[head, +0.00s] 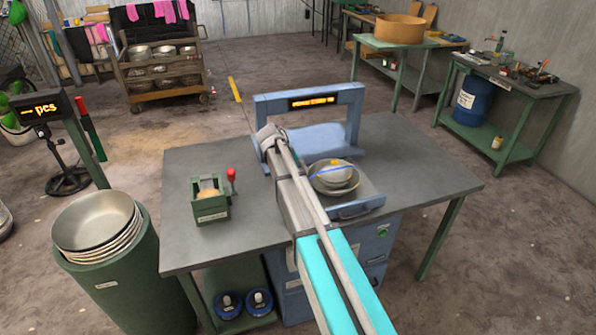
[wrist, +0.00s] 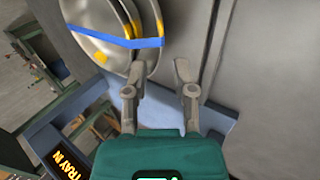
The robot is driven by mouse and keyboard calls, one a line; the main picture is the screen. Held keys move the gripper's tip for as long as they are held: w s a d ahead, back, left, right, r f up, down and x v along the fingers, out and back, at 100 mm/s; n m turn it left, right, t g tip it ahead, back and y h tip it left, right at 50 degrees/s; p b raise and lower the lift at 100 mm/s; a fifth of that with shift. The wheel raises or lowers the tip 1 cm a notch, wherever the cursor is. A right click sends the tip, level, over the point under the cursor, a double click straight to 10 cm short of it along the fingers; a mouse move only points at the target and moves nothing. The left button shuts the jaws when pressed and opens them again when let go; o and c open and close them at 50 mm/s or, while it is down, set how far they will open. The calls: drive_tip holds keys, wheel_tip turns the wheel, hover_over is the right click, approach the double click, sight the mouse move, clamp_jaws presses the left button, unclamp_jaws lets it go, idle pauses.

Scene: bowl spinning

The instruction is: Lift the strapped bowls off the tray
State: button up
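The rims reach toward the gap between the fingers.
The tray sits at the blue press-like frame (head: 308,100) on the grey table (head: 425,170). A small green box (head: 210,205) with a red knob stands at the table's left. A green bin (head: 125,275) with stacked bowls stands front left. The table's right side is clear.

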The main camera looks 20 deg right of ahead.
drive_tip(key=shift+b+x, duration=1.5)
drive_tip(key=shift+x, duration=0.55)
drive_tip(key=shift+b+x, duration=1.25)
drive_tip(key=shift+x, duration=0.3)
idle(0.3)
drive_tip(key=shift+c, duration=0.2)
clamp_jaws()
drive_tip(key=shift+r+p, duration=1.65)
drive_tip(key=shift+p, duration=0.05)
idle(1.0)
drive_tip(key=shift+r+p, duration=3.35)
drive_tip(key=shift+r, duration=0.05)
